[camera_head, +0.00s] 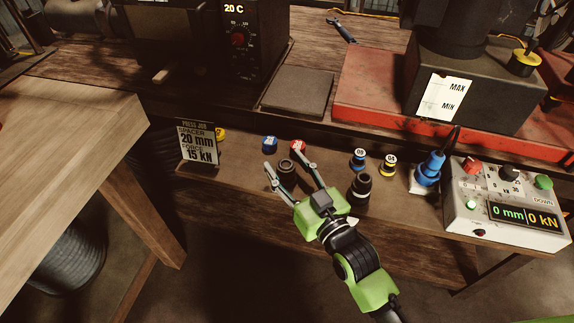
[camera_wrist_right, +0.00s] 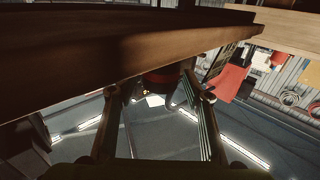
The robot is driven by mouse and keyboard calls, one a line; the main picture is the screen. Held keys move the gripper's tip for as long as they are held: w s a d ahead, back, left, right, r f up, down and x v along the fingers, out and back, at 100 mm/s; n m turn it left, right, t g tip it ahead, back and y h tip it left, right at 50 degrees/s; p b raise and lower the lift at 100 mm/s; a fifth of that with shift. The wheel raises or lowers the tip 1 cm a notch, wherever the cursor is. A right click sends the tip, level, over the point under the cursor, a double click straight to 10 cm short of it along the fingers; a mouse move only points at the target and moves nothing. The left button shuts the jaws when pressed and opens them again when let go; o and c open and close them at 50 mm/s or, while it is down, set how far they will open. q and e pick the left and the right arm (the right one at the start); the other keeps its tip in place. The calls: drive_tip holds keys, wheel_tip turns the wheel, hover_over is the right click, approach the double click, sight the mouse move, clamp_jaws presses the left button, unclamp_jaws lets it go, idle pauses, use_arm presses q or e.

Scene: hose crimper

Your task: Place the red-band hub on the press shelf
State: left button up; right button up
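My right gripper (camera_head: 283,158) is open over the lower wooden ledge (camera_head: 320,178). Its two fingers point away and stand well apart. A dark round hub (camera_head: 286,171) stands between them in the head view; I cannot tell whether either finger touches it. The right wrist view shows a dark piece with a dull red band (camera_wrist_right: 162,79) between the spread fingers (camera_wrist_right: 160,92). No red band is clear on the hub in the head view. A small red-topped piece (camera_head: 298,146) stands behind the right fingertip. My left gripper is not in view.
A second dark hub (camera_head: 360,186) stands right of my gripper. Blue (camera_head: 270,145) and yellow-marked (camera_head: 388,164) pieces stand nearby. A job sign (camera_head: 198,146) is at left; a control box (camera_head: 508,205) is at right. A red press base (camera_head: 375,100) and dark plate (camera_head: 298,92) lie behind.

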drive_tip(key=shift+s+d+r, duration=0.1)
drive_tip(key=shift+s, duration=0.05)
drive_tip(key=b+v, duration=0.1)
drive_tip(key=v, duration=1)
drive_tip(key=shift+s+b, duration=0.3)
drive_tip(key=shift+d, duration=0.15)
